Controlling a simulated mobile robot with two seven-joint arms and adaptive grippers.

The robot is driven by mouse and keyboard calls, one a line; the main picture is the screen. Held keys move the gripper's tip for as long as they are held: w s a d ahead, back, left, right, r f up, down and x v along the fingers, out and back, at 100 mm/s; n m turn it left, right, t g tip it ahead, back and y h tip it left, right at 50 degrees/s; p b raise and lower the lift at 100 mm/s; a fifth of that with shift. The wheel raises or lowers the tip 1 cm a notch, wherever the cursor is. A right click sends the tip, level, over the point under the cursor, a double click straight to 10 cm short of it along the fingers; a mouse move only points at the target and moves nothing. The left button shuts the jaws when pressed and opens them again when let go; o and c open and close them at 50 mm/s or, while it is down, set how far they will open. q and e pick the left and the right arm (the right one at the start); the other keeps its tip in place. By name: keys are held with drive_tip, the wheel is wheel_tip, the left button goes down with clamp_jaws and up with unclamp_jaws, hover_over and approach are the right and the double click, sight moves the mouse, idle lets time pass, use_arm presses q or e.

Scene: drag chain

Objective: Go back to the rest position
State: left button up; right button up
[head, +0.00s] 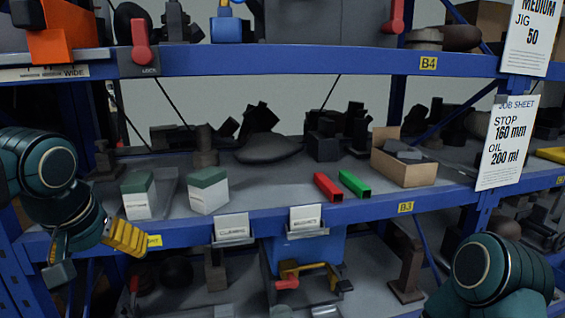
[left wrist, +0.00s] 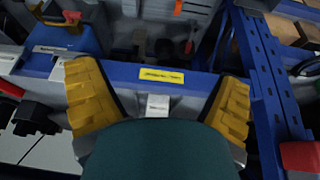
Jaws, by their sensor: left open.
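My left gripper (head: 97,256) hangs at the lower left of the head view, in front of the blue shelf edge, its yellow-padded fingers spread apart. In the left wrist view the open gripper (left wrist: 160,78) shows both yellow fingers with nothing held between them. A blue beam with a yellow label (left wrist: 161,75) lies beyond the fingers. My right arm (head: 488,268) shows at the lower right of the head view; its gripper is out of the picture.
The middle shelf (head: 265,190) holds two white-and-green boxes (head: 208,190), a red bar (head: 328,187), a green bar (head: 354,184) and an open cardboard box (head: 405,166). A blue upright (head: 484,215) stands at right. A blue bin (head: 305,250) sits below.

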use_arm(q)
drive_tip(key=w+d+f+m+g+h, duration=0.15)
drive_tip(key=d+f, duration=0.25)
drive_tip(key=f, duration=0.5)
drive_tip(key=w+d+f+h, duration=0.1)
drive_tip(key=w+d+f, duration=0.2)
drive_tip(key=f, duration=0.5)
drive_tip(key=w+d+f+g+h, duration=0.1)
drive_tip(key=w+d+f, duration=0.25)
drive_tip(key=f, duration=0.55)
drive_tip(key=s+d+f, duration=0.3)
drive_tip(key=s+f, duration=0.4)
drive_tip(key=f, duration=0.4)
drive_tip(key=s+d+f, duration=0.4)
drive_tip(key=s+f, duration=0.2)
drive_tip(key=f, duration=0.5)
drive_tip(key=shift+s+f+n+g+h, duration=0.25)
drive_tip(key=shift+s+n+g+h, duration=0.1)
drive_tip(key=shift+s+n+h, duration=0.1)
use_arm(e)
drive_tip(key=shift+w+a+f, duration=0.1)
drive_tip(key=shift+w+f, duration=0.05)
drive_tip(key=shift+w, duration=0.4)
